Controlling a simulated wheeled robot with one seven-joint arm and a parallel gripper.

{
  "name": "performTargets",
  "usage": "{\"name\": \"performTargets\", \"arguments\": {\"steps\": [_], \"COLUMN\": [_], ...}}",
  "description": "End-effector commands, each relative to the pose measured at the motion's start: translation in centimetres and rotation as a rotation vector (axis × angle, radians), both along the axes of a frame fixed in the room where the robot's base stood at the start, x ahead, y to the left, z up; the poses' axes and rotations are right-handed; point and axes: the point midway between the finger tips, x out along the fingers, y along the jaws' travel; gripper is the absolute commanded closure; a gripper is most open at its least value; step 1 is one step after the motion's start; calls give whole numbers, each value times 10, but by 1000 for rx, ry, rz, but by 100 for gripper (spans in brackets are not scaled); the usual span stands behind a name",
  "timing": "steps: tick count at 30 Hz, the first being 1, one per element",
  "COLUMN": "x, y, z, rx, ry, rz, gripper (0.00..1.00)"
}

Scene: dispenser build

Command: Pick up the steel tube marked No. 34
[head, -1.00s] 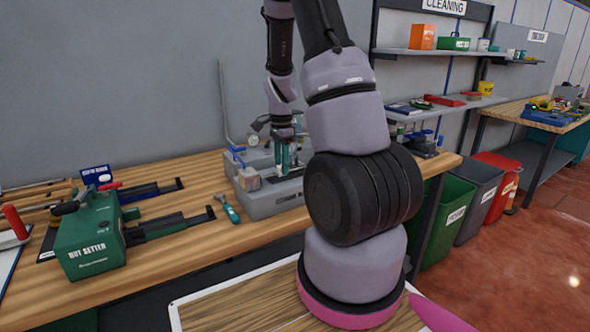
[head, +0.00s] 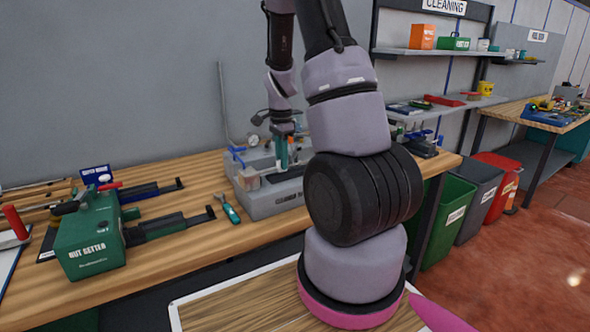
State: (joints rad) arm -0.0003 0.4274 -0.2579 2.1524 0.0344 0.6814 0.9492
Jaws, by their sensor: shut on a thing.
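My gripper (head: 284,152) is in the back middle of the head view, pointing down over the grey fixture (head: 270,203) on the wooden bench. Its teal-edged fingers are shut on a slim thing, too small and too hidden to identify. I cannot read any No. 34 mark, so I cannot tell which piece is the steel tube so marked. My own arm hides the right part of the fixture.
A green nut setter (head: 90,240) and a teal-handled tool (head: 230,208) lie left of the fixture on the bench (head: 165,262). A tall thin grey rod (head: 223,100) stands behind it. Green, grey and red bins (head: 492,185) stand at the right.

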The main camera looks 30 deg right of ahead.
Motion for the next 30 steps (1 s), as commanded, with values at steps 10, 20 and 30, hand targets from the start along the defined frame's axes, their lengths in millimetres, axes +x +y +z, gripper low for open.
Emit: {"name": "performTargets", "arguments": {"steps": [10, 20, 30], "x": [0, 0, 0], "y": [0, 0, 0], "z": [18, 35, 51], "rx": [0, 0, 0], "ry": [-2, -2, -1], "rz": [0, 0, -1], "gripper": [100, 100, 100]}}
